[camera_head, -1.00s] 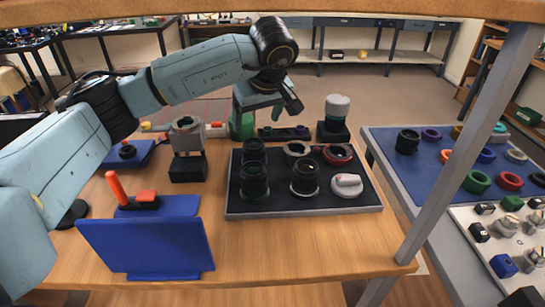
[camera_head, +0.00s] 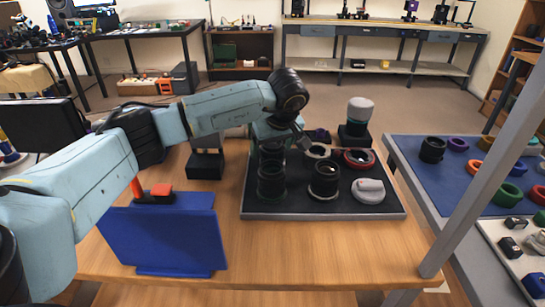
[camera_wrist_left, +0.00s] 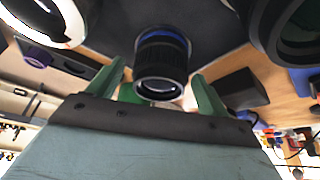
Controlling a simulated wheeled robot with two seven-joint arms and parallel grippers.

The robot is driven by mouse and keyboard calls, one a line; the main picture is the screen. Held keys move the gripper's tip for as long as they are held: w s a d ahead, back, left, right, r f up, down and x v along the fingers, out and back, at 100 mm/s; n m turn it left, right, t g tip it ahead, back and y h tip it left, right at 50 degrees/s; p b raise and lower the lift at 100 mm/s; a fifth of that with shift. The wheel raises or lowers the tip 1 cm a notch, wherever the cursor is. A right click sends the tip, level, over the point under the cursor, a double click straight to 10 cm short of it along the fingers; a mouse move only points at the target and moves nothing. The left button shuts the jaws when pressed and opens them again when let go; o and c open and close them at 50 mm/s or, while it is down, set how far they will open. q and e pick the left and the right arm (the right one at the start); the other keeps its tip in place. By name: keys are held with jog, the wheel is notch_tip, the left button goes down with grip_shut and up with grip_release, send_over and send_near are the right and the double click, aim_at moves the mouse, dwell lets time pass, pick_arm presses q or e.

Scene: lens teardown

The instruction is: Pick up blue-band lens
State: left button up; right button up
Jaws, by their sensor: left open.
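The blue-band lens (camera_wrist_left: 162,62) is a black cylinder with a blue ring, seen in the left wrist view near the edge of the dark tray. It lies between the two green fingers of my left gripper (camera_wrist_left: 160,72), which is open with space on both sides. In the head view my left gripper (camera_head: 283,138) is low over the back left of the tray (camera_head: 325,214). Its fingers are mostly hidden there, and no blue band can be made out. My right gripper is not in view.
A dark lens (camera_head: 271,183) and another lens (camera_head: 323,180) stand at the tray's front. A red-ringed part (camera_head: 358,158) and a pale part (camera_head: 368,191) are to the right. A blue stand (camera_head: 165,240) is at the left front, and a black block (camera_head: 205,166) is behind it.

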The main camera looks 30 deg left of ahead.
pick_arm(q)
jog(key=shift+r, duration=0.1)
jog(key=c, duration=1.2)
jog(key=shift+c, duration=0.2)
